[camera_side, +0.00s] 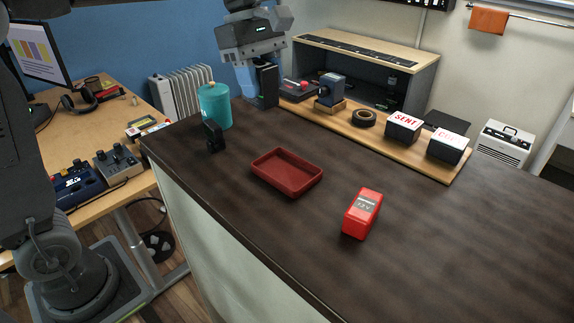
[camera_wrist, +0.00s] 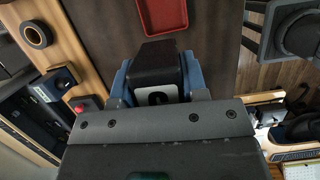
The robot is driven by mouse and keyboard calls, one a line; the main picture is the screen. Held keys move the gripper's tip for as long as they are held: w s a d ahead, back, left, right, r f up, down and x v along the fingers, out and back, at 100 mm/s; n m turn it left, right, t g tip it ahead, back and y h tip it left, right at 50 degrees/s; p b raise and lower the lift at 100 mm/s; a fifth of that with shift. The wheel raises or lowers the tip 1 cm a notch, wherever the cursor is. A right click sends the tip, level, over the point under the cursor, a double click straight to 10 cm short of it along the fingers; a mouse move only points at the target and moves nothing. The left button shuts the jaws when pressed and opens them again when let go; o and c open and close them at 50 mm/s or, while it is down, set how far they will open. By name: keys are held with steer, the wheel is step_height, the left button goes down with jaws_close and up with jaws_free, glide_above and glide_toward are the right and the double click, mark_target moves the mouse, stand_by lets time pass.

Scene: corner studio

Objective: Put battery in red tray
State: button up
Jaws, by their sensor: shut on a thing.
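My gripper (camera_side: 256,98) is at the far end of the dark counter, behind the teal canister, pointing down. It is shut on a black block (camera_wrist: 158,64), held between blue fingers in the wrist view; the block has a pale label at its near end. I cannot tell for sure whether this block is the battery. The red tray (camera_side: 287,174) lies empty on the counter, nearer the side camera than my gripper; its edge shows in the wrist view (camera_wrist: 163,16). A red box (camera_side: 362,212) with a grey label reading like "12V" stands right of the tray.
A teal canister (camera_side: 214,107) and a small black object (camera_side: 213,136) stand left of the tray. A wooden board (camera_side: 400,150) along the back holds a tape roll (camera_side: 363,118), labelled boxes (camera_side: 404,127) and a blue device (camera_side: 331,89). The right counter is clear.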

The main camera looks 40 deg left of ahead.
steer(key=s+a, duration=0.2)
steer(key=a, duration=0.3)
glide_above(294, 178)
steer(key=a, duration=0.1)
step_height(294, 178, down, 7)
steer(key=shift+a+f, duration=0.1)
steer(key=shift+f, duration=2.05)
steer(key=o, duration=1.1)
steer(key=shift+f, duration=0.15)
